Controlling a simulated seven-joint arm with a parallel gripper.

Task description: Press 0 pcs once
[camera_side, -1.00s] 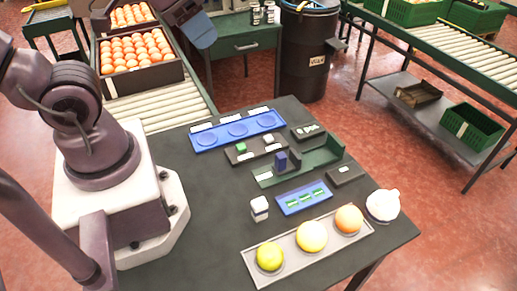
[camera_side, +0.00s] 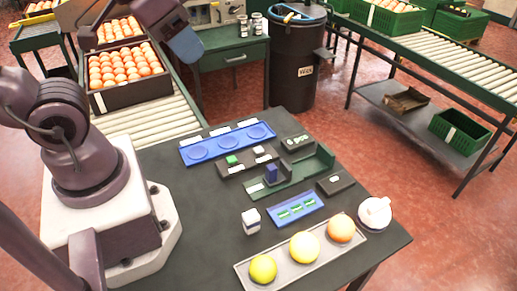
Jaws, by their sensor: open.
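The end of my arm with my gripper (camera_side: 186,45) shows at the top left, above the rollers and away from the table; its fingers are not distinct. A dark panel (camera_side: 230,172) on the table carries a green button (camera_side: 232,160) and a white button (camera_side: 259,150). A small dark box (camera_side: 297,148) lies behind the green tray, and another dark box (camera_side: 323,188) with a pale label lies to its right. The labels are too small to read, so I cannot tell which button is 0 pcs. Nothing touches the buttons.
A blue tray (camera_side: 184,156) with round recesses lies behind the panel. A green tray (camera_side: 322,160) holds a blue block (camera_side: 271,174). In front are a blue plate (camera_side: 275,217), a white-topped block (camera_side: 251,222) and a grey tray (camera_side: 285,271) with three fruits. A white object (camera_side: 375,211) stands right.

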